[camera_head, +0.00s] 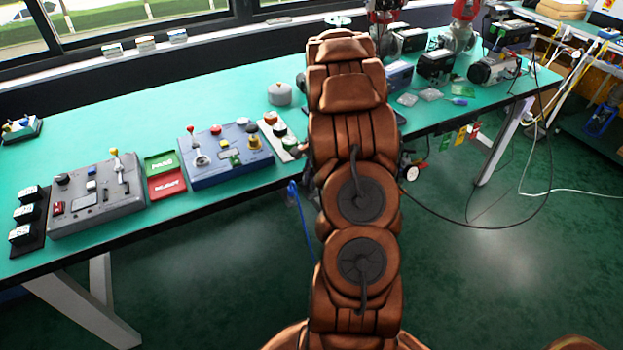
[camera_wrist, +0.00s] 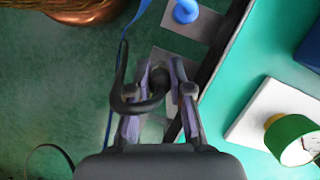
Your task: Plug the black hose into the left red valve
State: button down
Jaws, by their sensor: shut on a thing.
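The black hose (camera_wrist: 118,98) bends in a loop in the wrist view, and its dark end sits between my fingers. My gripper (camera_wrist: 161,70) is shut on it, over the green floor beside the table edge. In the head view my arm hides the gripper and the held end. A thin black line (camera_head: 548,190) hangs in a wide loop right of my arm; it looks like the same hose. The left red valve (camera_head: 386,10) stands at the back of the table, cut by the top edge and partly behind my arm. A second red valve (camera_head: 464,12) stands right of it.
The teal table (camera_head: 110,145) carries control boxes (camera_head: 95,195) on the left and grey devices (camera_head: 495,70) at the back right. A blue hose (camera_head: 300,215) hangs by the front edge.

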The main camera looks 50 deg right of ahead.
jog(key=shift+r, duration=0.1)
jog(key=shift+r+p, duration=0.6)
jog(key=shift+r, duration=1.3)
jog(key=shift+w, duration=0.1)
